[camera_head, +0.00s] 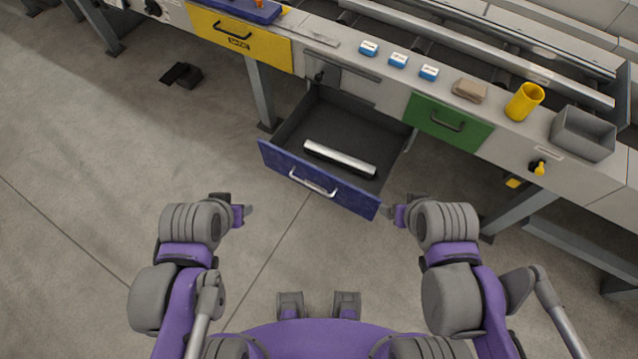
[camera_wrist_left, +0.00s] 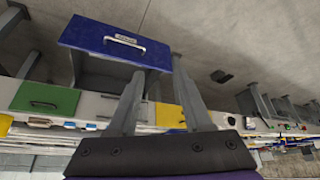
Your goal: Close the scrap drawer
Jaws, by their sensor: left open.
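The scrap drawer with the blue front (camera_head: 345,192) is pulled out from under the table, and a silver handle (camera_head: 312,182) is on its face. A metal bar (camera_head: 340,158) lies inside it. The blue front also shows in the left wrist view (camera_wrist_left: 85,36), with its handle up and the picture inverted. My left gripper (camera_head: 248,210) is open and empty, in front of the drawer and left of its front, touching nothing. It also shows in the left wrist view (camera_wrist_left: 156,66). My right gripper (camera_head: 387,210) is near the drawer front's right corner; its fingers are too small to read.
A yellow drawer (camera_head: 240,38) and a green drawer (camera_head: 447,122) are shut on either side. The tabletop holds several blue-and-white boxes (camera_head: 398,59), a yellow cup (camera_head: 524,102) and a grey bin (camera_head: 583,133). The floor before the drawer is clear.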

